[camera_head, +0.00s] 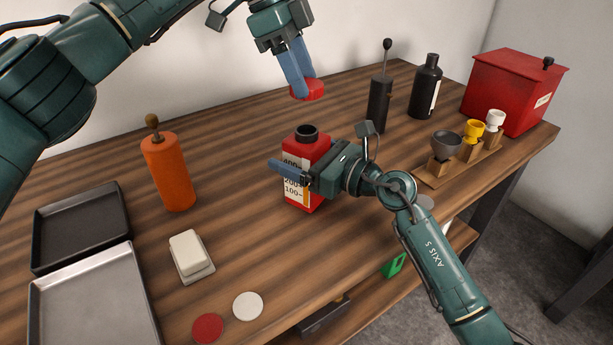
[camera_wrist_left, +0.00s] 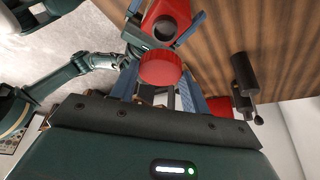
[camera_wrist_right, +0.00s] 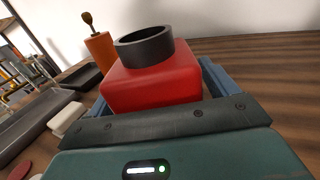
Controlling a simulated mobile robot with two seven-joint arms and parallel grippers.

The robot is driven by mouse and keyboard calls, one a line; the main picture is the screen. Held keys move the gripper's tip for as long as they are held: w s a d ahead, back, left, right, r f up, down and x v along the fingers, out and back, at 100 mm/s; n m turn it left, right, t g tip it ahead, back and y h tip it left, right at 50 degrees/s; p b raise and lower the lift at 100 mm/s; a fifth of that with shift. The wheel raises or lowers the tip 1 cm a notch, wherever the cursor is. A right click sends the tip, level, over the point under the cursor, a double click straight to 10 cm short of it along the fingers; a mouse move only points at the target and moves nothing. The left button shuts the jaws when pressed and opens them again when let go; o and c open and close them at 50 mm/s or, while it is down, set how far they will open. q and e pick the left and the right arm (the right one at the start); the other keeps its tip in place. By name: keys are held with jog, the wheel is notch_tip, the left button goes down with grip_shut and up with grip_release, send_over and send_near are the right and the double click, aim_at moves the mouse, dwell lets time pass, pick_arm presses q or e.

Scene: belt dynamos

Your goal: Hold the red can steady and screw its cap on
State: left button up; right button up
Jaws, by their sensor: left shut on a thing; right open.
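The red can (camera_head: 307,148) stands upright on the wooden table, with a dark open neck (camera_head: 306,132) and a printed scale. The red cap (camera_head: 308,90) is in my left gripper (camera_head: 299,82), shut on it above the can and apart from the neck. In the left wrist view the cap (camera_wrist_left: 160,69) shows with the can (camera_wrist_left: 168,14) beyond it. My right gripper (camera_head: 303,170) is open, its fingers at either side of the can body; the far finger is mostly hidden in the head view. In the right wrist view the can (camera_wrist_right: 150,82) sits between the fingers.
An orange bottle (camera_head: 168,172), a soap-like white block (camera_head: 189,252) and two trays (camera_head: 80,225) (camera_head: 95,300) are left. A red disc (camera_head: 208,328) and white disc (camera_head: 248,306) lie in front.

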jog(key=c, duration=1.5)
pick_arm(q)
send_over(307, 130)
jog(key=a, duration=0.1)
jog(key=shift+w+f, duration=0.1)
jog(key=shift+f, duration=2.35)
pick_arm(e)
jog(key=shift+o, duration=0.2)
pick_arm(q)
jog(key=shift+f, duration=0.9)
jog(key=shift+f, duration=0.5)
jog(key=shift+f, duration=0.1)
pick_arm(e)
grip_shut()
pick_arm(q)
jog(key=m, duration=0.1)
jog(key=m+g, duration=0.1)
jog(key=m, duration=0.2)
jog(key=shift+w+d+m+g+y, duration=0.15)
jog(key=shift+w+m+g+y, duration=0.15)
jog(key=shift+m+g, duration=0.1)
jog(key=shift+m+y, duration=0.3)
jog(key=shift+m, duration=0.6)
